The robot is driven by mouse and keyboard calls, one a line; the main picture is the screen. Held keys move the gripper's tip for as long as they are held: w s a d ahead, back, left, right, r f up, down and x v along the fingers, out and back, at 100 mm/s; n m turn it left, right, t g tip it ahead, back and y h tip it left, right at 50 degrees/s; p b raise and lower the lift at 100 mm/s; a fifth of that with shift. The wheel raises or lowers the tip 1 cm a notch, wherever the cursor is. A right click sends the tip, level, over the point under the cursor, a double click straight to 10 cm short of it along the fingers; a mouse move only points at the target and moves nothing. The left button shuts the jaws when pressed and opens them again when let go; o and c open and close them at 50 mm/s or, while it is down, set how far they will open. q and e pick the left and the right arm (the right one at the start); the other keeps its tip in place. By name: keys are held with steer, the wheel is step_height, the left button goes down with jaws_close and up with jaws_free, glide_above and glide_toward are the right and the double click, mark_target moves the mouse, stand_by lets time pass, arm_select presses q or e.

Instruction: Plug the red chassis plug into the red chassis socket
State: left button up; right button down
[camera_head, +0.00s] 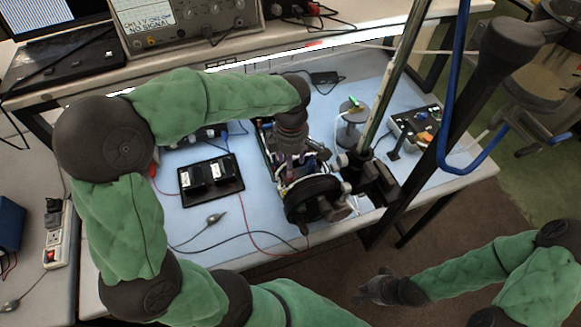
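My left arm arches over the table from the left, and its gripper (312,158) points down at the cluttered chassis assembly (292,186). Dark parts hide its fingertips, and I cannot tell what is between them. A large black round part (313,203) sits at the front of the assembly. My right gripper (364,289) is at the lower right, over the floor in front of the table and away from the assembly. Its fingers are too small and dark to judge. I cannot make out the red chassis plug or the red chassis socket.
A black tray (211,179) with two dark blocks lies left of the assembly. A thin probe (214,219) and loose red and black wires lie in front. A dark upright post stands to the right. A grey control box (415,128) and a spool (353,112) are behind.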

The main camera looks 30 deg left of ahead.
arm_select(q)
step_height(320, 180, up, 8)
steer(key=shift+f, duration=0.2)
steer(key=shift+s, duration=0.1)
stand_by(0.4)
